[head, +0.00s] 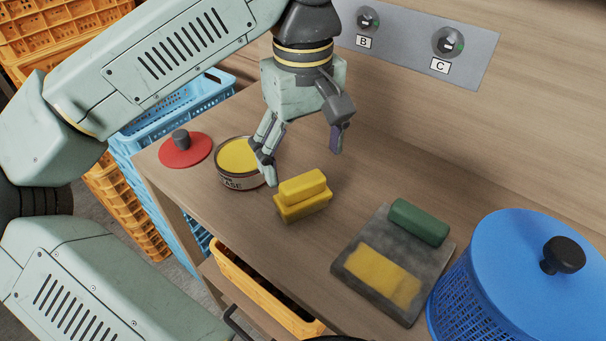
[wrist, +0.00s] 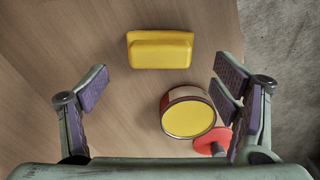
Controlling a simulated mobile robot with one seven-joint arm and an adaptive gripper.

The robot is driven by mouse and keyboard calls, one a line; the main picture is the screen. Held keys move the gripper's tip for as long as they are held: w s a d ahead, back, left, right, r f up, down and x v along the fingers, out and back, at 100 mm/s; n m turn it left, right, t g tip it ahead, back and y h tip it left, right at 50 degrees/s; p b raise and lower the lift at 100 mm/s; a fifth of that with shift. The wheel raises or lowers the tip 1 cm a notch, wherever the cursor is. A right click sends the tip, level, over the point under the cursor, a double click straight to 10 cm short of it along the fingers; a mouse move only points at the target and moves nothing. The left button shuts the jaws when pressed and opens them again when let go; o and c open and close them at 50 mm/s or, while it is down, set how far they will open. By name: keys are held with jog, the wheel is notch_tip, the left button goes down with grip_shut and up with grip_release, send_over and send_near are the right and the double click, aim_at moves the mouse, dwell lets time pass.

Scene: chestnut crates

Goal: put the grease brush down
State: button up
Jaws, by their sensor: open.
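A yellow block with a rounded yellow grip on top (head: 303,195), which looks like the grease brush, rests flat on the wooden table. It also shows in the wrist view (wrist: 160,50), above the middle. My gripper (head: 303,160) is open and empty, with its fingers above the table just behind the brush. In the wrist view my gripper (wrist: 163,85) has its fingers spread wide to either side, and the brush lies apart from both. An open grease tin (head: 240,163) with yellow grease stands left of the brush, close to one finger.
A red lid with a dark knob (head: 186,151) lies left of the tin. A grey slab (head: 350,265) with a yellow patch and a green block (head: 418,222) lies to the right. A blue basket with a lid (head: 500,260) stands at the right. Blue crates (head: 190,100) stand beyond the table's left edge.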

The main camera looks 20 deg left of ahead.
aim_at(304, 180)
notch_tip(304, 180, up, 6)
jog(key=shift+r, duration=0.1)
dwell(0.4)
